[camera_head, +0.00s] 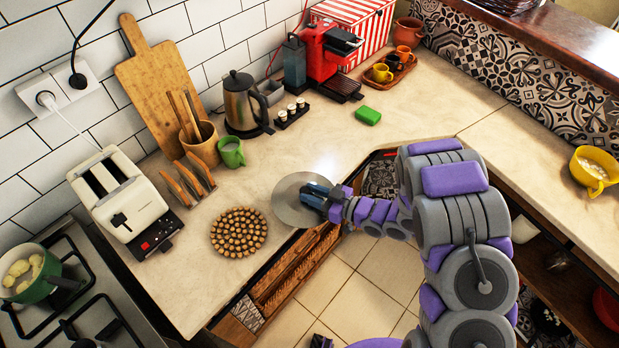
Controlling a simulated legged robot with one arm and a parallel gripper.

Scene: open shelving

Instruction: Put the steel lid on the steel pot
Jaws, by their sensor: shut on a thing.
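The steel lid (288,203) is a round, shiny grey disc at the front edge of the counter. My gripper (314,195) reaches in from the right and is shut on the lid at its right part. The fingers cover part of the lid, including where a knob could be. I cannot tell whether the lid touches the counter or hangs just above it. No steel pot can be made out in this view. A green pot (38,294) with pale food in it stands on the stove at the left.
A plate of round cookies (239,232) lies left of the lid. A toaster (121,200), toast rack (187,183), green mug (231,152) and kettle (240,104) stand behind. A green sponge (368,115) lies further back. Counter between lid and sponge is clear.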

